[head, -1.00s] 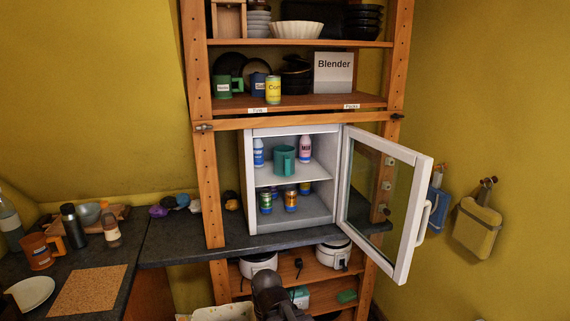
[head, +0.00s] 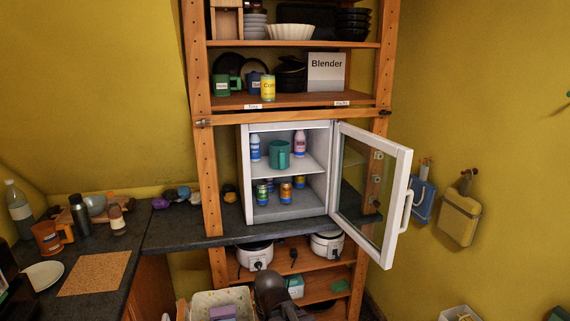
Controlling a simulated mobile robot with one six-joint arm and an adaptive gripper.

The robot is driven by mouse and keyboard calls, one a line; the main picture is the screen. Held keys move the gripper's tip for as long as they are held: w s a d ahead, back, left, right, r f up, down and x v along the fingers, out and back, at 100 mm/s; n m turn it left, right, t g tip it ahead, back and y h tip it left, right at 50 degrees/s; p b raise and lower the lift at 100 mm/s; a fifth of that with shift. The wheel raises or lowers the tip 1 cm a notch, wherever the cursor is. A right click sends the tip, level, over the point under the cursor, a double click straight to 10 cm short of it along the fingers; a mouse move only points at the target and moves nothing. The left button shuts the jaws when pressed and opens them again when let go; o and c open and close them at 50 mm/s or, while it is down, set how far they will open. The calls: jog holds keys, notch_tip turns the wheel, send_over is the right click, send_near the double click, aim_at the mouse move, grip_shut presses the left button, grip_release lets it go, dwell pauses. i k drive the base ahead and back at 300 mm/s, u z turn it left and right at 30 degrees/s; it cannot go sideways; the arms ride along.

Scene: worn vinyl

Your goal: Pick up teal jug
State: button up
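The teal jug (head: 278,154) stands upright on the upper shelf of a small white fridge (head: 246,190), with its handle to the right. A blue-and-white bottle (head: 255,147) stands to its left and a pink-and-white bottle (head: 300,143) to its right, a little behind. The fridge door (head: 372,190) is swung open to the right. A dark part of my arm shows at the bottom middle, below and in front of the fridge. My gripper's fingers cannot be made out in this view.
Several small cans (head: 285,191) stand on the fridge's lower shelf. The open glass door sticks out toward me on the right. Wooden shelf posts (head: 207,170) flank the fridge. A counter at left holds an orange mug (head: 46,237) and a cork mat (head: 95,273). White cookers (head: 255,256) sit below.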

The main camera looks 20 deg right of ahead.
aim_at(279, 151)
jog(key=k, duration=1.05)
jog(key=u, duration=0.4)
jog(key=i, duration=2.15)
jog(key=z, duration=0.65)
